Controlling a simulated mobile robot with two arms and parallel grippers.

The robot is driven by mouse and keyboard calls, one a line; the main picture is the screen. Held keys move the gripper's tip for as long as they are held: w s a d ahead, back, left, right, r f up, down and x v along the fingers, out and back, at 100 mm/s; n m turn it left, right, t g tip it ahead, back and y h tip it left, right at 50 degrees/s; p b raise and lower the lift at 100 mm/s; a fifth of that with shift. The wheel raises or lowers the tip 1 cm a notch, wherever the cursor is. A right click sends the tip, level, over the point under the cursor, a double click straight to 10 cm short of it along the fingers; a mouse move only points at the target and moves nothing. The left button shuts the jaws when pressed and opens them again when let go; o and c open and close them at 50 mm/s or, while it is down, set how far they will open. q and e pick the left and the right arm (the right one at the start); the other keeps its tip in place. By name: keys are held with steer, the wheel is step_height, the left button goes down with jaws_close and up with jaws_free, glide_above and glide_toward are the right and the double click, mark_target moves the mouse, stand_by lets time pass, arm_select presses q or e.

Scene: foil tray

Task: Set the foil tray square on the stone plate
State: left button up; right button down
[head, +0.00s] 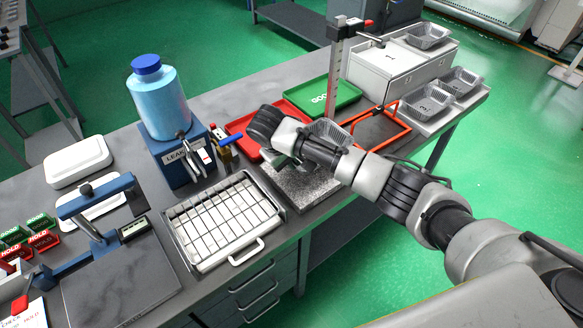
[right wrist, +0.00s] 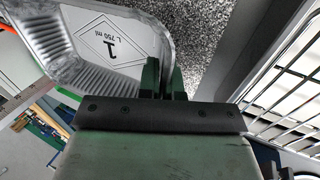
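The foil tray (head: 327,131) is a shiny, ribbed container, partly hidden behind my right arm in the head view. Whether the tray touches the plate cannot be told. My left gripper is not in view.
A white wire-rack tray (head: 262,250) stands left of the plate. A blue bottle (head: 158,100) on a box is behind. A red tray (head: 233,126), green tray (head: 353,92), upright post (head: 335,75) and orange frame (head: 404,124) are close by. Spare foil trays (head: 425,103) are at right.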

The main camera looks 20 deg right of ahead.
mark_target(295, 177)
step_height(295, 177, down, 3)
steer(key=shift+f+p, duration=0.2)
steer(key=shift+p, duration=0.1)
steer(key=shift+f, duration=0.25)
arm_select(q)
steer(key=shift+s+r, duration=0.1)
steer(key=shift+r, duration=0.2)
arm_select(e)
steer(key=shift+f, duration=0.15)
steer(key=c, duration=1.3)
jaws_free()
